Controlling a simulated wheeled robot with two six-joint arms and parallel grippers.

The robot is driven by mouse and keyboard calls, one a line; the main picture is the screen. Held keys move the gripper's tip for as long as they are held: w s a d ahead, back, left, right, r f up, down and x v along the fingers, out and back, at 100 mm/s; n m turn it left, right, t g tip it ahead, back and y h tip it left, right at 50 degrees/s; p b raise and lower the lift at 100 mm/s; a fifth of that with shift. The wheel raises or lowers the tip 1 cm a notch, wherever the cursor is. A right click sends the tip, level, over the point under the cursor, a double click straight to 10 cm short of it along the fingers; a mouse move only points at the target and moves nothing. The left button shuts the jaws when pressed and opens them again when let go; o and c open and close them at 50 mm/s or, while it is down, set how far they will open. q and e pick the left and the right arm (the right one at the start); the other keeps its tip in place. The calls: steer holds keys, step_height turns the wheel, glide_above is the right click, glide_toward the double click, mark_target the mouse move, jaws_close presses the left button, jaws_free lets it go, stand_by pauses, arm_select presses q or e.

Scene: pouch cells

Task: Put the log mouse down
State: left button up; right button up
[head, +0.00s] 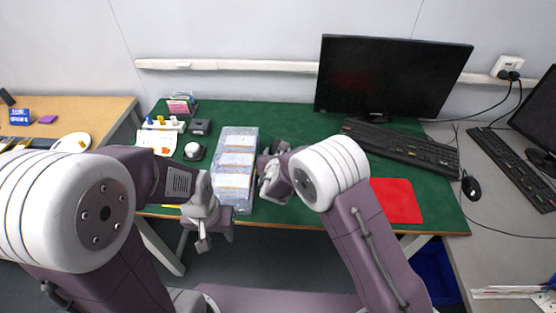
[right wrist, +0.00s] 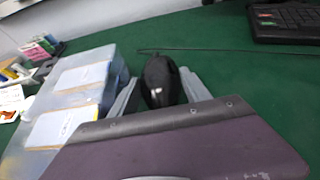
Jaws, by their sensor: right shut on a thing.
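The log mouse (right wrist: 160,82) is black and glossy. In the right wrist view it sits between the two grey fingers of my right gripper (right wrist: 162,97), which is shut on it. In the head view my right gripper (head: 268,172) is over the green table, just right of the clear plastic boxes, and the arm hides most of the mouse. I cannot tell whether the mouse touches the table. My left gripper (head: 204,240) hangs in front of the table's front edge; its finger opening is not clear.
Clear boxes with paper labels (head: 240,140) stand left of the right gripper. A red mat (head: 400,207) lies at the right front. A keyboard (head: 395,142) and monitor (head: 385,75) stand behind. Another black mouse (head: 471,188) lies on the grey desk. Green table (head: 300,120) shows bare behind the gripper.

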steer(key=shift+f, duration=2)
steer(key=shift+f+b, duration=0.1)
steer(key=shift+b, duration=0.3)
steer(key=o, duration=1.4)
steer(key=shift+r+p, duration=0.25)
steer(key=shift+p, duration=0.1)
steer(key=v, duration=1.2)
steer(key=shift+f, duration=0.1)
